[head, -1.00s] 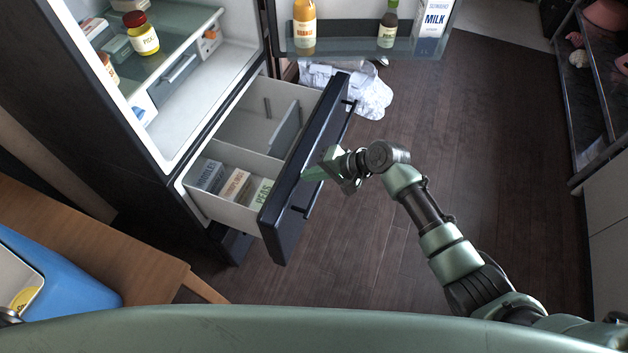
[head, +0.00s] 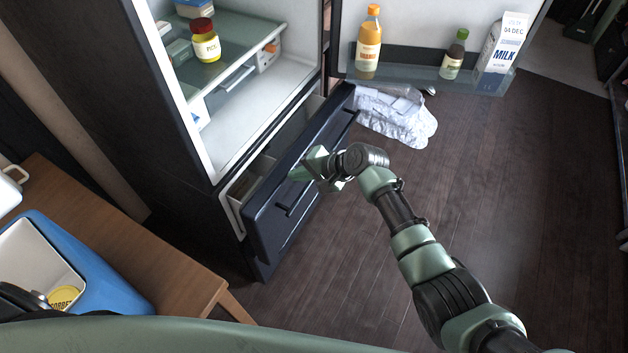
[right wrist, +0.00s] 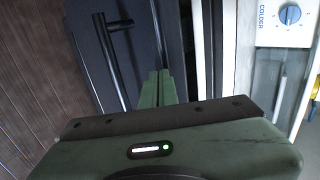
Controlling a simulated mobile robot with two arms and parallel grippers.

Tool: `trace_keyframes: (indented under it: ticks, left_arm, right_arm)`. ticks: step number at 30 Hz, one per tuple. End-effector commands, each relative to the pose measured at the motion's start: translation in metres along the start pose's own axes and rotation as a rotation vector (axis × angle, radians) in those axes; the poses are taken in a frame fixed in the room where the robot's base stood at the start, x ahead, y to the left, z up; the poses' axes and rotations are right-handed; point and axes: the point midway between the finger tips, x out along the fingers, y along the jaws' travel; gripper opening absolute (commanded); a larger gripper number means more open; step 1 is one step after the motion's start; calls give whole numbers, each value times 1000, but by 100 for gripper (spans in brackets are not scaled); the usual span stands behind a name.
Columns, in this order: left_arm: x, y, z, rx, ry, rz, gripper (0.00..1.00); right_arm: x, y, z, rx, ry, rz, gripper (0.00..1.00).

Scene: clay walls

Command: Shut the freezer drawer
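The freezer drawer (head: 268,222) is a dark-fronted lower drawer of the fridge, still open by a small gap, with part of its white inside (head: 247,187) showing behind the front. My left gripper is not in view.
The upper fridge compartment (head: 245,135) stands open, its door shelf (head: 415,70) holding juice, a green bottle and milk. A blue cooler (head: 95,265) sits on a wooden table (head: 185,272). Floor at right is clear.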

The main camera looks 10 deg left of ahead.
Motion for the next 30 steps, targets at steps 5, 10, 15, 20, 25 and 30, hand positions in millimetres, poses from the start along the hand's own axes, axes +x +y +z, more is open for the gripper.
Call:
trace_keyframes:
  ticks: [5, 10, 15, 20, 25, 30]
  left_arm:
    - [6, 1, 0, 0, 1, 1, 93]
    - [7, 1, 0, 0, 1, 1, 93]
    - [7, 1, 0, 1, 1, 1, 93]
    - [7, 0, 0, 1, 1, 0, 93]
    - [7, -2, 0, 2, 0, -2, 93]
    - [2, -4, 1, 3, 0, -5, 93]
  right_arm:
    - [14, -11, 4, -1, 0, 1, 0]
    - [20, -17, 5, 0, 1, 1, 0]
    - [21, -19, 5, -1, 3, 1, 0]
    - [21, -19, 5, 0, 3, 1, 0]
    - [21, -19, 5, 0, 3, 1, 0]
    - [18, -18, 6, 1, 2, 2, 0]
